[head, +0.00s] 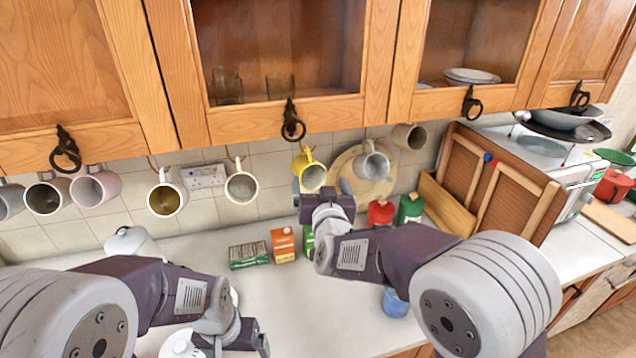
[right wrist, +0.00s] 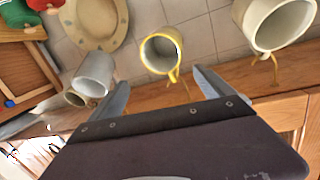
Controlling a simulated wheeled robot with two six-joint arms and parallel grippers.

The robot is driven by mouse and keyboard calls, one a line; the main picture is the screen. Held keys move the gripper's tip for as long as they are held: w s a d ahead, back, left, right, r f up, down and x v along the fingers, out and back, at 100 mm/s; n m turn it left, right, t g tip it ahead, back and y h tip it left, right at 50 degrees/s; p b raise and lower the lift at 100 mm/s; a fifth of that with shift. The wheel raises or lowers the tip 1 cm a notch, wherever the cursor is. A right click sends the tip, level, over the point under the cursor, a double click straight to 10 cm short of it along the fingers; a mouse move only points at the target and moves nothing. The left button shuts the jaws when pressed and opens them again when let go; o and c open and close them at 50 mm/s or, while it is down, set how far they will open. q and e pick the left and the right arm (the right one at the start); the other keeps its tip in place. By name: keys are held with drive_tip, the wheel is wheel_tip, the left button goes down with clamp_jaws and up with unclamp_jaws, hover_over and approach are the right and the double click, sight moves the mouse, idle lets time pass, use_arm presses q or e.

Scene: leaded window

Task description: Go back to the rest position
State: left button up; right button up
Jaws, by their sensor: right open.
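My right gripper (head: 324,192) is raised in front of the tiled wall, just below a hanging yellow mug (head: 313,174). In the right wrist view its two fingers (right wrist: 161,88) are spread with nothing between them, and the yellow mug (right wrist: 160,54) hangs beyond the gap, apart from them as far as I can see. My left gripper (head: 250,338) is low over the counter at the bottom of the head view. Its fingers are not clear there, so its opening cannot be told.
Several mugs hang under the wooden cabinets, including a grey mug (head: 371,164) and a white one (head: 241,186). Green (head: 249,255) and orange (head: 283,245) boxes, a blue cup (head: 396,302) and a white teapot (head: 181,345) stand on the counter (head: 310,320). A wooden rack (head: 497,185) stands right.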

drive_tip(key=s+d+f+m+g+h+b, duration=0.1)
drive_tip(key=d+f+h, duration=0.15)
drive_tip(key=d, duration=0.55)
drive_tip(key=s+d+f+m+g+h+b, duration=0.1)
drive_tip(key=d+f, duration=0.2)
drive_tip(key=d, duration=0.5)
drive_tip(key=s+d+f+n+g, duration=0.1)
drive_tip(key=s+d+f+g, duration=0.15)
drive_tip(key=s+f, duration=0.3)
drive_tip(key=s+d+f+g, duration=0.1)
drive_tip(key=s+f+g, duration=0.25)
drive_tip(key=f, duration=0.35)
drive_tip(key=s+f+g, duration=0.3)
drive_tip(key=s+f, duration=0.1)
drive_tip(key=s, duration=0.4)
drive_tip(key=s+f+g+y, duration=0.1)
drive_tip(key=s+f+g, duration=0.3)
drive_tip(key=s, duration=0.5)
drive_tip(key=shift+s, duration=0.15)
idle(0.9)
